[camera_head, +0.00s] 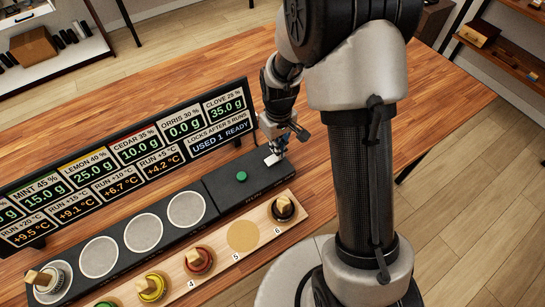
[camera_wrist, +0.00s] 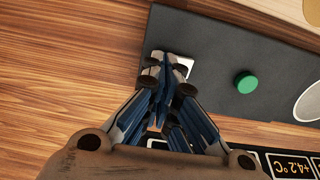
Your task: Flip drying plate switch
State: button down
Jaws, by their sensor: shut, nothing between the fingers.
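The drying plate switch appears as a small white piece (camera_head: 271,160) at the far right end of the black unit (camera_head: 222,196). Its white edge also shows in the wrist view (camera_wrist: 185,66), partly covered by my fingers. My gripper (camera_head: 279,148) is shut and empty, pointing down at the switch. In the wrist view the fingertips (camera_wrist: 164,72) overlap the switch's left part; I cannot tell whether they touch it. A green button (camera_head: 241,176) sits on the black unit beside the switch; it also shows in the wrist view (camera_wrist: 246,83).
A display board (camera_head: 120,160) stands upright behind the unit. Round grey pads (camera_head: 143,232) lie along the unit, with a dropper bottle (camera_head: 46,279) on the left one. The wooden rack (camera_head: 262,218) in front holds capped bottles; spot 5 is empty.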

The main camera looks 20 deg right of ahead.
jog(key=shift+f+b, duration=0.65)
jog(key=shift+f, duration=0.35)
dwell(0.3)
jog(key=shift+r+p, duration=2.7)
jog(key=shift+r, duration=0.9)
